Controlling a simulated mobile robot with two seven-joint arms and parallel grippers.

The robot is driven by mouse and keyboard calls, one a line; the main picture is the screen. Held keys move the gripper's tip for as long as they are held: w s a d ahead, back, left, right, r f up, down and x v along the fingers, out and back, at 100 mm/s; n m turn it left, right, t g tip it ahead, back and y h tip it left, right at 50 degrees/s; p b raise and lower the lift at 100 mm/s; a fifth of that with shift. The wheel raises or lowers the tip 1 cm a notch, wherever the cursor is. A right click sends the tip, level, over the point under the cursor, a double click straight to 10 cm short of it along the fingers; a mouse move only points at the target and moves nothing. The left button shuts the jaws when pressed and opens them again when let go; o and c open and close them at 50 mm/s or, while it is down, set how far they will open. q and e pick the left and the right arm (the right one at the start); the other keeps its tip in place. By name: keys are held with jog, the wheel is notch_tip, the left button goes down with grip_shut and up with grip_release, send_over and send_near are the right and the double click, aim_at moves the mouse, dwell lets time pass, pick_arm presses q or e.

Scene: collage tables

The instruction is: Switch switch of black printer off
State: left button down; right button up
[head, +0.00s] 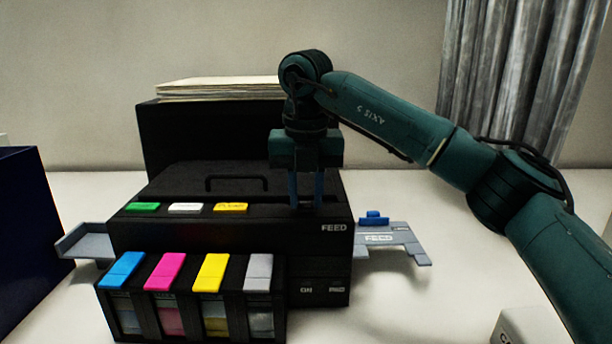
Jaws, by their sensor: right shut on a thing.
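The black printer (160,237) stands on the white table, with green, white and yellow buttons along its top front edge and the word FEED on its right front. My right gripper (306,203) points straight down over the right part of the printer's top. Its blue fingers are close together, shut on a small dark part at the printer's top. The fingers hide most of that part, and I cannot tell clearly whether it is the switch or which way a switch is set. My left gripper is not in view.
A block of blue, magenta, yellow and grey cartridges (193,306) sits at the printer's front. Grey trays stick out at its left (88,243) and right (395,238). A paper stack (215,89) lies behind. A dark blue box (28,235) stands at left.

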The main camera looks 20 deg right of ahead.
jog(key=o, duration=1)
jog(key=r, duration=0.8)
jog(key=s+r+p, duration=0.1)
jog(key=r, duration=0.4)
jog(key=shift+s+a, duration=0.1)
jog(key=shift+a, duration=0.05)
jog(key=shift+s, duration=0.1)
